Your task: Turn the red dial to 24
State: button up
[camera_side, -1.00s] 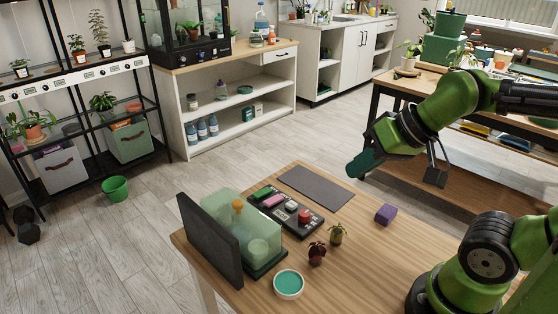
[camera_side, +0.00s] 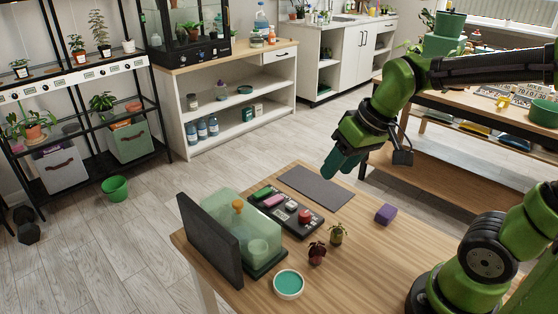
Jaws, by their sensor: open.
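The red dial (camera_side: 304,216) sits on the dark control panel (camera_side: 306,230), near the panel's right end. Its marks and its setting are too small to read. Green, pink and light-coloured controls sit beside it on the same panel. My gripper (camera_side: 331,172) hangs in the air above the far part of the table, up and to the right of the dial and apart from it. It is open, and I see nothing held in it.
A grey mat (camera_side: 318,187) lies behind the panel. A clear green-tinted case (camera_side: 236,222) and a dark upright board (camera_side: 208,240) stand to the left. Two small plants (camera_side: 317,252), a teal-filled bowl (camera_side: 289,284) and a purple block (camera_side: 385,214) are on the wooden table.

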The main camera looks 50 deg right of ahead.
aim_at(305, 213)
jog(key=w+d+f+n+g+h, duration=0.1)
jog(key=w+f+n+g, duration=0.1)
jog(key=w+n, duration=0.45)
jog(key=w+d+f+n+g, duration=0.1)
jog(key=w+d+n+g, duration=0.15)
jog(key=n, duration=0.65)
jog(key=f, duration=1.1)
jog(key=w+f, duration=0.1)
jog(key=f, duration=0.4)
jog(key=shift+a+f, duration=0.4)
jog(key=c, duration=0.8)
jog(key=shift+o, duration=0.2)
